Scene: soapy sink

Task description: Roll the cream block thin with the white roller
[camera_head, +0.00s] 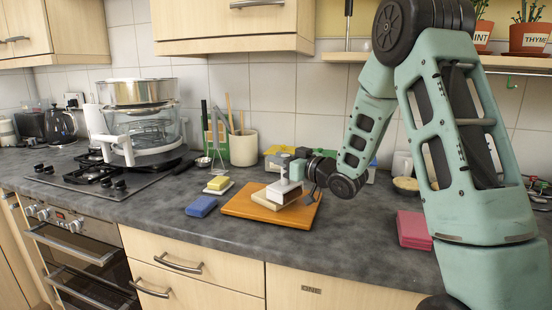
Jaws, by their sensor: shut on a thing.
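An orange board (236,207) lies on the grey counter, right of centre. A cream block (268,201) rests on the board. A white roller (284,190) is right over the block and appears to touch its top; the exact contact is too small to tell. My gripper (293,172) is above the board, shut on the white roller's upper part. My arm comes in from the right, and the fingers are partly hidden by it.
A blue sponge (201,206) and a yellow sponge (218,183) on a white dish lie left of the board. A pink-red box (414,230) stands to the right. A utensil crock (243,149) is behind. Counter in front of the board is clear.

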